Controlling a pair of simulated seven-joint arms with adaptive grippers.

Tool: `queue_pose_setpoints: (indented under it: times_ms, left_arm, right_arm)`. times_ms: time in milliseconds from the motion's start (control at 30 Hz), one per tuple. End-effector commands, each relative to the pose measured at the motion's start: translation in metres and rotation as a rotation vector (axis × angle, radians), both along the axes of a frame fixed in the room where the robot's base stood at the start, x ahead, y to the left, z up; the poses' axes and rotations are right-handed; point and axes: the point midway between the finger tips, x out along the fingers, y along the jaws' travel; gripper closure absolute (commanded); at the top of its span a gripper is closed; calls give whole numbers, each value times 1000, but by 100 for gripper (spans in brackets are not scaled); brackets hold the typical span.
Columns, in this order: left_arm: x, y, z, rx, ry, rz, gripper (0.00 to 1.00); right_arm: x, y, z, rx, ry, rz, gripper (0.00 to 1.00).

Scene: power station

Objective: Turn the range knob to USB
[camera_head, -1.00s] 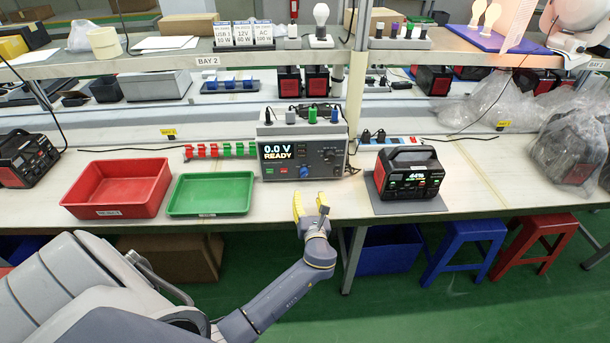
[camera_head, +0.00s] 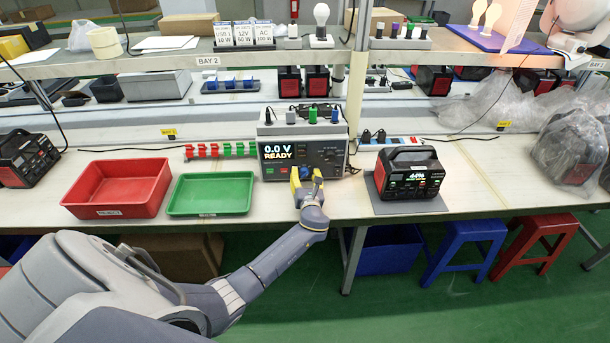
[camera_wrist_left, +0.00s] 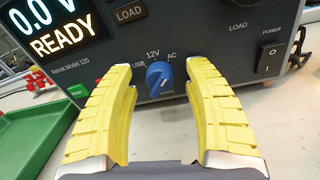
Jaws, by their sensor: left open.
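The tester (camera_head: 303,148), a dark-fronted box, stands on the bench in the head view, its screen reading 0.0 V READY. In the left wrist view its blue range knob (camera_wrist_left: 160,78) sits below the labels USB, 12V and AC. The knob's pale mark points down and right; I cannot tell which label it selects. My left gripper (camera_head: 307,175) is at the tester's front. In the left wrist view its yellow fingers (camera_wrist_left: 163,95) are open, one on each side of the knob, apart from it. The gripper largely hides the knob in the head view. My right gripper is not in view.
A red tray (camera_head: 117,211) and a green tray (camera_head: 210,213) lie left of the tester. A power station (camera_head: 408,173) stands to its right on a grey mat. A power switch (camera_wrist_left: 270,60) is right of the knob. The shelf (camera_head: 225,60) runs above the bench.

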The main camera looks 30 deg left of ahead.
Motion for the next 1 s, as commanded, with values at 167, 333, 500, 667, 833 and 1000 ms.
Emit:
queue_pose_setpoints:
  times_ms: [167, 333, 500, 667, 833, 1000]
  left_arm:
    - [0, 0, 0, 0, 0, 0, 49]
    - [0, 0, 0, 0, 0, 0, 57]
    - [0, 0, 0, 0, 0, 0, 77]
    - [0, 0, 0, 0, 0, 0, 95]
    - [0, 0, 0, 1, -1, 0, 100]
    - [0, 0, 0, -12, -9, -1, 100]
  right_arm:
    - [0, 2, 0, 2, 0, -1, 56]
    - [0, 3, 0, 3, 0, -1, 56]
    - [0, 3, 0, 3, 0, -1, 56]
    - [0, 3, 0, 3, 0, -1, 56]
    - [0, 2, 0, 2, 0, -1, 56]
    - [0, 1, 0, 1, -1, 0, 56]
